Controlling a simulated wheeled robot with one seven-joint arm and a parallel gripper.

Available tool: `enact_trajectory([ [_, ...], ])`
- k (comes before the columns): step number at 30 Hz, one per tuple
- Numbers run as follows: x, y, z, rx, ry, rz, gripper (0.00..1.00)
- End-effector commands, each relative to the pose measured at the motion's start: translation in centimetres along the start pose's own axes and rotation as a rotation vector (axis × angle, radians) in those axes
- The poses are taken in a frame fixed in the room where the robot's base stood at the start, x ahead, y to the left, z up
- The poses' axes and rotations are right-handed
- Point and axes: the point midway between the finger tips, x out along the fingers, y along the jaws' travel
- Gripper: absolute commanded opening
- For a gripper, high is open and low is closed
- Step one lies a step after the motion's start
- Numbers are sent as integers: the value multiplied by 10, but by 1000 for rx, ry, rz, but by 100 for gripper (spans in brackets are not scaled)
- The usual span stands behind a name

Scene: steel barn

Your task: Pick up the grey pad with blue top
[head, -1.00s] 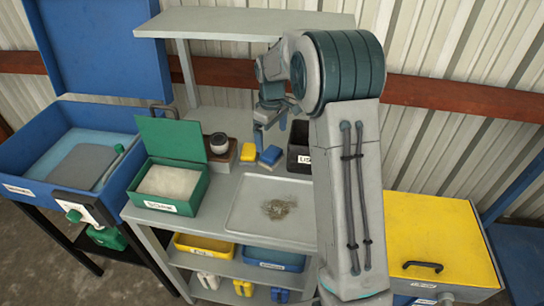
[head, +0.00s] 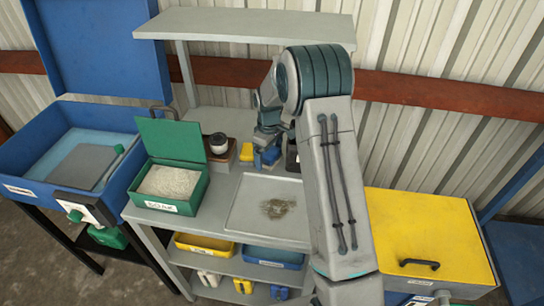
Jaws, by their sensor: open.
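The grey pad with blue top (head: 270,157) is small in the head view, at the back of the grey bench, just right of a yellow-topped pad (head: 247,151). My gripper (head: 266,146) is open and low over the blue-topped pad, hiding part of it. The fingertips are too small and overlapped to tell whether they are around the pad or only above it.
A dark bin (head: 293,158) stands close on the right, partly behind my arm. A brown block with a round dark-and-white item (head: 218,143) is on the left. A green open box (head: 172,186) and a shallow grey tray (head: 245,219) with a dirty patch lie nearer. A shelf (head: 250,27) spans above.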

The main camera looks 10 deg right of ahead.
Motion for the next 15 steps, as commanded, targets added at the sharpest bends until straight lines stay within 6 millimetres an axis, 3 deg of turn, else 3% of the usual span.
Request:
enact_trajectory([
  [2,0,0,0,0,0,0,95],
  [7,0,0,0,1,0,0,50],
  [15,-1,0,0,1,0,0,46],
])
